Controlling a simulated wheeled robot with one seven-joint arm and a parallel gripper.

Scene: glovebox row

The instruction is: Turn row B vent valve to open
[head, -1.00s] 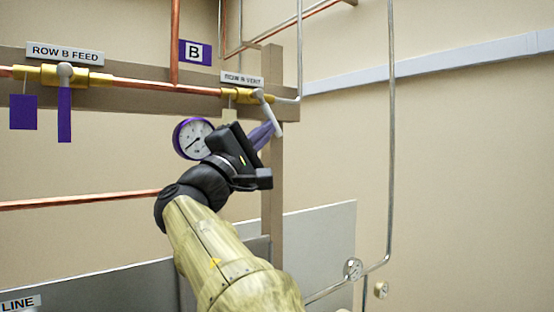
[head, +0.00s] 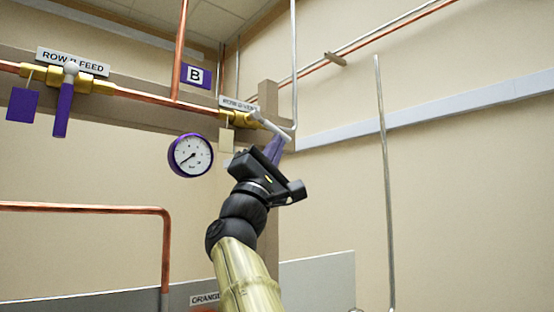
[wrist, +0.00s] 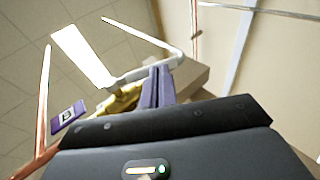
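The row B vent valve (head: 240,119) is a brass body on the copper pipe, under a partly blurred label. My gripper (head: 273,149) points up at the lever's outer part.
The row B feed valve (head: 72,78) with its purple hanging handle is at the left. A purple-rimmed gauge (head: 190,155) is left of my gripper. A thin pale pipe (head: 294,60) rises just right of the lever.

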